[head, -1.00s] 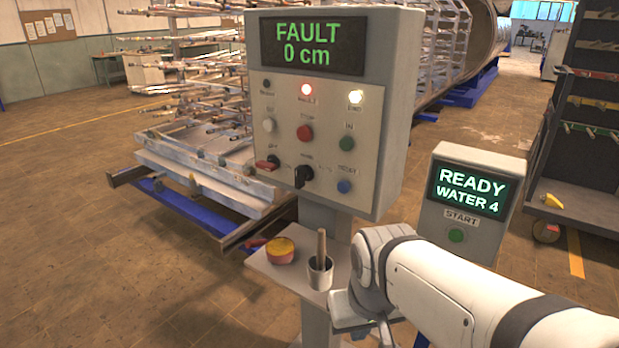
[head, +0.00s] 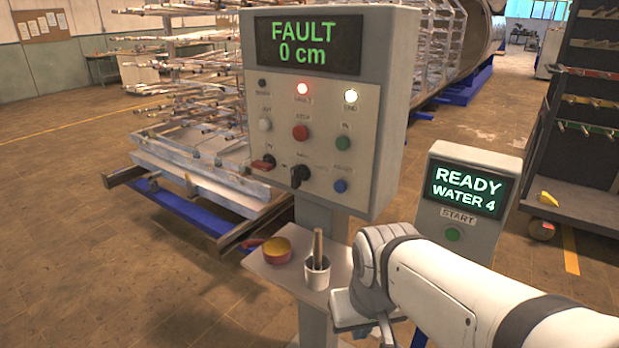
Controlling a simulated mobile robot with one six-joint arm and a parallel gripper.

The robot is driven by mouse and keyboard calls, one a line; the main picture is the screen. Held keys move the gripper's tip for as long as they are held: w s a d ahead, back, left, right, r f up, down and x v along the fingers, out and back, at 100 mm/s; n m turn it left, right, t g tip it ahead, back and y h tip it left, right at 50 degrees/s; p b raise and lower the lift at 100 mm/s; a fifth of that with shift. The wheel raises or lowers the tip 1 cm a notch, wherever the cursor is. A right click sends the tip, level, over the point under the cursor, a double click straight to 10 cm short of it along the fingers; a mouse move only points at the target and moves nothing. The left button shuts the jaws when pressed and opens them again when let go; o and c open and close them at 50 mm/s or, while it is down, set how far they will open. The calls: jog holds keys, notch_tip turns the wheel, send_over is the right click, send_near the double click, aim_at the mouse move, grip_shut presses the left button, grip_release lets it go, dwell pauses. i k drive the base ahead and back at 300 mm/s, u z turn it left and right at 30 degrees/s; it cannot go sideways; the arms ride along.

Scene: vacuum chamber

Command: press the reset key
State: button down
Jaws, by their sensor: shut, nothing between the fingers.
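The grey control box (head: 391,110) stands on a post in the middle of the head view, its screen (head: 306,45) reading FAULT, 0 cm. The reset key is the small blue round button (head: 340,186) at the lower right of its panel, under a blurred label. A red lamp (head: 302,89) and a white lamp (head: 350,96) are lit above. My white arm comes in from the lower right, well below the blue button and apart from the panel. I cannot see my gripper's fingertips.
Below the panel a small shelf (head: 290,284) holds a round yellow and red container (head: 277,250) and a cup (head: 316,273) with a stick. At right a START box (head: 473,150) reads READY, WATER 4. A dark tool cart (head: 580,195) stands at far right. Metal racks stand behind left.

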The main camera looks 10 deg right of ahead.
aim_at(339, 187)
jog(key=z, duration=2.4)
jog(key=k, duration=1.65)
jog(key=u, duration=1)
jog(key=i, duration=1)
